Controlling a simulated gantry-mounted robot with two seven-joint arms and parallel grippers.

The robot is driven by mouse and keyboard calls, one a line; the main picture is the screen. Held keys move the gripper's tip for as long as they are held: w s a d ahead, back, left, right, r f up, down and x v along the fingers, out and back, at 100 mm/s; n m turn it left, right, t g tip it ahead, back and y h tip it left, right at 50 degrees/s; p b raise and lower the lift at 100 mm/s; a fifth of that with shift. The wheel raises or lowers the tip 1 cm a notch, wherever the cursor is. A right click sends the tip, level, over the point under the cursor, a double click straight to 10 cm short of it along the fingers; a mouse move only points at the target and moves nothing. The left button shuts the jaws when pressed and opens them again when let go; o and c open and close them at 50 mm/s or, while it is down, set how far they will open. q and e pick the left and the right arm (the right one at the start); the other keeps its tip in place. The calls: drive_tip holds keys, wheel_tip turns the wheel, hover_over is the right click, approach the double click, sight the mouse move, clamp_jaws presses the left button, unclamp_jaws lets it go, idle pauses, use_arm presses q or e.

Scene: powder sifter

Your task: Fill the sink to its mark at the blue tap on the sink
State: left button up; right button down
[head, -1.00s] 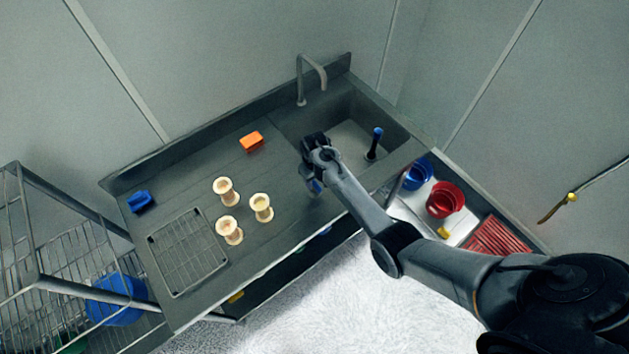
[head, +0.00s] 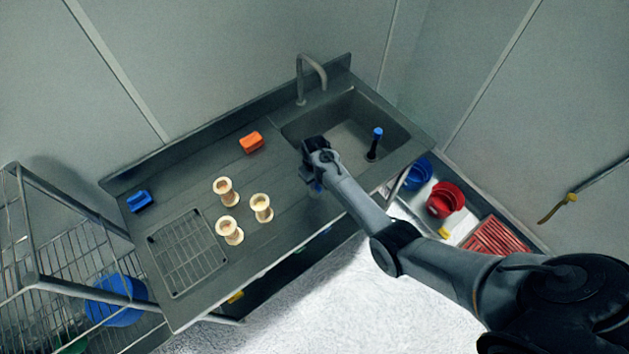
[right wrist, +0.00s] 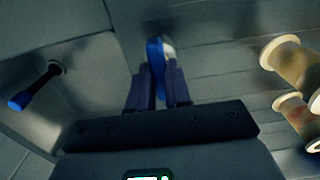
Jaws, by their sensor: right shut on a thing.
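The sink (head: 392,147) is a grey basin at the right end of the counter. A grey spout (head: 302,80) arches at its back edge. No water stream or fill mark is clear to me. A dark upright post with a blue top (head: 377,133) stands in the basin; it also shows in the right wrist view (right wrist: 36,86). My right gripper (right wrist: 158,75) is over the counter at the sink's front left. It is shut on a slim blue part, the blue tap (right wrist: 155,52), with a pale piece beside it. My left gripper is out of view.
Several cream spools (head: 228,190) stand left of my right gripper. An orange block (head: 251,142), a blue block (head: 140,201) and a wire grid (head: 188,256) are on the counter. Red bowls (head: 445,199) and a blue bowl (head: 417,174) sit to the right.

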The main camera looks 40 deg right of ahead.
drive_tip(key=shift+m+p, duration=0.45)
drive_tip(key=shift+m, duration=0.15)
drive_tip(key=shift+r+m+p, duration=0.1)
drive_tip(key=shift+m+p, duration=0.45)
drive_tip(key=shift+m, duration=0.55)
drive_tip(key=m+p, duration=0.1)
drive_tip(key=m, duration=0.2)
drive_tip(key=shift+m, duration=0.3)
drive_tip(key=m, duration=0.4)
drive_tip(key=shift+m+p, duration=0.3)
drive_tip(key=m, duration=0.4)
drive_tip(key=shift+m, duration=0.3)
